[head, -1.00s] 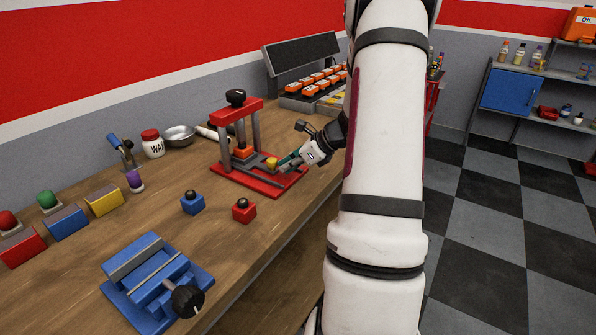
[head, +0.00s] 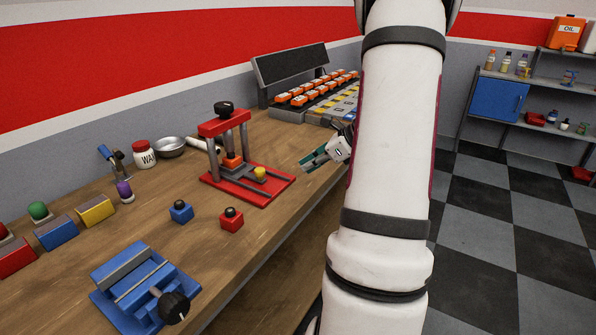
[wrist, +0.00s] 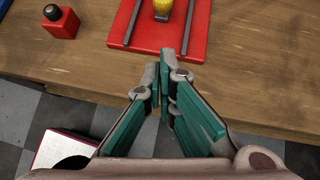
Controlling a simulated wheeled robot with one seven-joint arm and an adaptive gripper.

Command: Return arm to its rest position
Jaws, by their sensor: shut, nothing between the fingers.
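My gripper (head: 316,160) is at the front edge of the workbench (head: 130,228), to the right of the red press (head: 272,188) and apart from it. In the wrist view my gripper (wrist: 160,72) has its teal-padded fingers together with nothing between them, in front of the bench edge and the press base (wrist: 188,35). My white arm fills the middle right of the head view and hides part of the bench behind it.
A yellow knob (head: 260,174) sits on the press. Red (head: 232,221) and blue (head: 181,213) blocks with black knobs stand nearby, and a blue vise (head: 140,288) is at the front. Checkered floor (head: 490,235) lies open on the right.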

